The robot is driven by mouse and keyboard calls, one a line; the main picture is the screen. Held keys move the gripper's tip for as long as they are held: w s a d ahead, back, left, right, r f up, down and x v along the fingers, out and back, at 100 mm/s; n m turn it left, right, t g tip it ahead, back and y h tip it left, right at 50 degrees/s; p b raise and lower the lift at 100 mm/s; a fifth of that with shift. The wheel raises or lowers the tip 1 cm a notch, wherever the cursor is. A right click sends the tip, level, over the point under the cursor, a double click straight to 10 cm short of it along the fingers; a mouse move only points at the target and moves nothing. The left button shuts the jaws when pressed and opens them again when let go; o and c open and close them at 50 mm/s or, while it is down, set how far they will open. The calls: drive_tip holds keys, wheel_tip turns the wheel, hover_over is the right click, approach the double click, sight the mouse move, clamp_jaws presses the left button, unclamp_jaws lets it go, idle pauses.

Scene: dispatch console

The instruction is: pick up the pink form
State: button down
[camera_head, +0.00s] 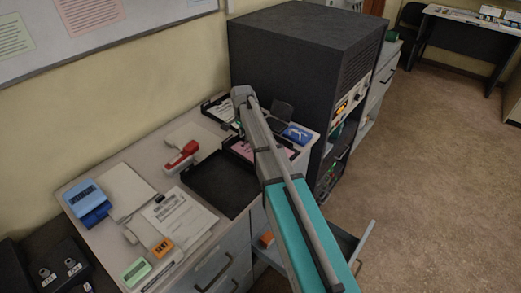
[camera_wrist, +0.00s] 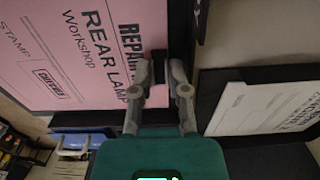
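The pink form (camera_wrist: 85,50) lies in a black tray and fills the upper left of the wrist view, with "REPAIR", "REAR LAMP", "Workshop" and "STAMP" printed on it. In the head view the pink form (camera_head: 244,149) shows partly in its black tray, with my arm crossing in front. My gripper (camera_wrist: 160,70) has its two fingers apart with a narrow gap, over the form's right edge and the dark tray rim. No paper is visibly held between them. Whether the fingertips touch the form cannot be told. In the head view the fingers are hidden.
A white form (camera_wrist: 265,107) lies in a neighbouring black tray. A blue object (camera_head: 297,133) stands near the counter's right edge. An empty black tray (camera_head: 222,183), a red stapler (camera_head: 180,158) and papers lie nearby. A tall dark cabinet (camera_head: 300,50) rises behind.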

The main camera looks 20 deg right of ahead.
drive_tip(key=shift+r, duration=0.2)
idle(0.3)
wheel_tip(320, 180, up, 3)
drive_tip(key=p, duration=0.3)
drive_tip(key=shift+f, duration=0.1)
drive_tip(key=s+a+r+p, duration=0.1)
drive_tip(key=s+r+p, duration=0.8)
drive_tip(key=s, duration=0.5)
drive_tip(key=shift+a+r+p, duration=0.2)
drive_tip(key=shift+r+p, duration=0.2)
drive_tip(key=shift+p, duration=0.15)
wheel_tip(320, 180, down, 3)
drive_tip(key=b, duration=0.2)
drive_tip(key=shift+r+b, duration=0.15)
drive_tip(key=shift+b, duration=0.2)
drive_tip(key=shift+d, duration=0.15)
